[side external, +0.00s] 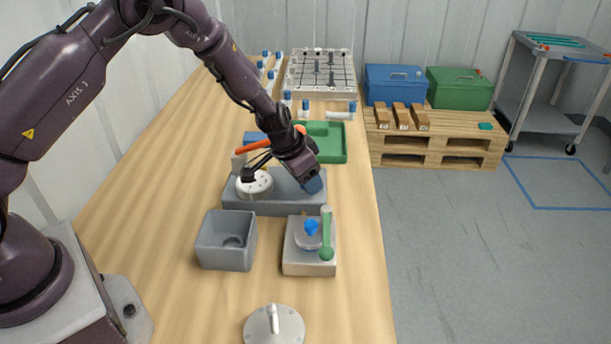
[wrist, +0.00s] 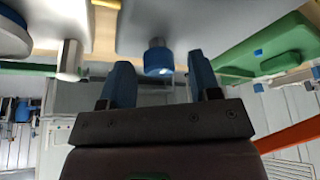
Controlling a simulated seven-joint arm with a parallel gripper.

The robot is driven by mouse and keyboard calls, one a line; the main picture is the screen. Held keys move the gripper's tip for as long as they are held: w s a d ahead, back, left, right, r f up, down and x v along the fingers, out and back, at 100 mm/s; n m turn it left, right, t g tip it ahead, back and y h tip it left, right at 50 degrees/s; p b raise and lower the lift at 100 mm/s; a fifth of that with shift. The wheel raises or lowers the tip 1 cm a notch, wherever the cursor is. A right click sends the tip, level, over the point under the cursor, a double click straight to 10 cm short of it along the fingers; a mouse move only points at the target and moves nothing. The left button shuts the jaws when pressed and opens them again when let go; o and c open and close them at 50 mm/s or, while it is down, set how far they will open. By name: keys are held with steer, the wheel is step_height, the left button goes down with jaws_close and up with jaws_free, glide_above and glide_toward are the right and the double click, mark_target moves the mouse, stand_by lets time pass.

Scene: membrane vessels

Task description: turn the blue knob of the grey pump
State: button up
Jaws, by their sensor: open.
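The grey pump (side external: 262,206) is a long low block on the table with a white round cap (side external: 254,184) on its left part. In the wrist view, a blue knob (wrist: 158,61) on a short stem projects from a grey face (wrist: 160,22). My gripper (wrist: 160,82) is open, with its blue fingers apart; the knob appears between and just beyond the fingertips. I see no contact with it. In the side view my gripper (side external: 314,186) is at the pump's right end; its blue fingers and the knob cannot be told apart there.
A light block (side external: 294,266) with a blue-topped dial and green lever (side external: 326,235) stands in front. An open grey box (side external: 225,250) is beside it, and a round lid (side external: 273,328) nearer. A green tray (side external: 334,150) lies behind the gripper.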

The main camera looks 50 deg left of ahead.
steer(key=c, duration=0.9)
steer(key=n+y, duration=0.2)
steer(key=n, duration=0.2)
steer(key=shift+d+n, duration=0.15)
steer(key=shift+n, duration=0.25)
steer(key=n, duration=0.2)
steer(key=n+y, duration=0.1)
steer(key=n, duration=0.1)
steer(key=shift+n+g+y, duration=0.3)
steer(key=shift+g, duration=0.1)
steer(key=n+g+y, duration=0.1)
steer(key=n, duration=0.3)
steer(key=shift+w+n+g+y, duration=0.1)
steer(key=shift+n+g+y, duration=0.45)
steer(key=shift+n, duration=1.65)
steer(key=shift+g+h, duration=0.25)
steer(key=shift+g, duration=0.1)
